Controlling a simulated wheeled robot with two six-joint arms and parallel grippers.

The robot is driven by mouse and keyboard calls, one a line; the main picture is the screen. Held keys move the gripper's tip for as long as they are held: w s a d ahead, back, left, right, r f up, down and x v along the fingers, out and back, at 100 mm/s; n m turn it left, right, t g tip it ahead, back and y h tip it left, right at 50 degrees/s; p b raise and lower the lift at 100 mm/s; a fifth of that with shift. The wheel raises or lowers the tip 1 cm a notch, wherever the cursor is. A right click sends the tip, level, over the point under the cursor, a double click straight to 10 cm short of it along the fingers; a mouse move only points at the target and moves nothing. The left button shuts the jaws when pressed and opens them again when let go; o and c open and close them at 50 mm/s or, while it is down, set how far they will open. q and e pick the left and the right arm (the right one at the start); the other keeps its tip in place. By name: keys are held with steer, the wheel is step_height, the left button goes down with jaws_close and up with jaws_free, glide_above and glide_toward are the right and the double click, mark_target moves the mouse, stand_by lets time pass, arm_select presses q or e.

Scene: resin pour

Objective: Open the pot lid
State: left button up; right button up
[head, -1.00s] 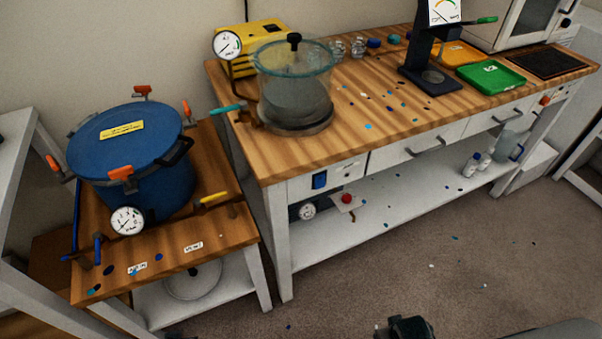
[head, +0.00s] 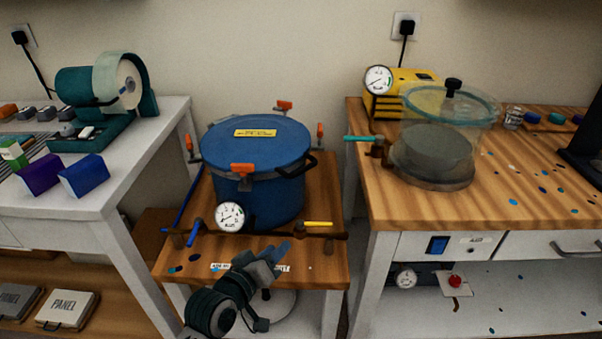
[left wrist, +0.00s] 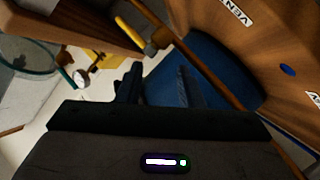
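The blue pot (head: 262,200) stands on a low wooden stand. Its blue lid (head: 262,138), with a yellow label, sits on top, level. Orange-handled clamps sit around the rim, one at the front (head: 242,170); I cannot tell whether they are fastened. A dark handle (head: 302,164) is at the lid's right. A gauge (head: 230,216) is at the pot's front. My left gripper (head: 277,253) is over the stand's front edge, before and below the pot, touching nothing visible. In the left wrist view its fingers (left wrist: 160,85) are apart and empty, with the blue pot (left wrist: 225,70) beyond. My right gripper is out of view.
A pipe with a yellow-handled valve (head: 318,223) and a blue-handled valve (head: 194,232) runs before the pot. The right bench (head: 420,212) bears a clear chamber (head: 432,150) and a yellow pump (head: 410,80). The left white bench (head: 120,180) holds a grinder (head: 100,90).

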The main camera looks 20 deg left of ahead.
mark_target(300, 171)
arm_select(q)
steer(key=w+r+n+t, duration=0.5)
steer(key=w+r, duration=0.1)
steer(key=r, duration=0.3)
steer(key=shift+m, duration=0.3)
steer(key=x, duration=1)
steer(key=shift+s+a+r+p, duration=0.1)
steer(key=shift+a+r+p, duration=0.05)
steer(key=shift+p, duration=0.2)
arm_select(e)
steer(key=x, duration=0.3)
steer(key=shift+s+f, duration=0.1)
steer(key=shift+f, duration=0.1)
arm_select(q)
jaws_close()
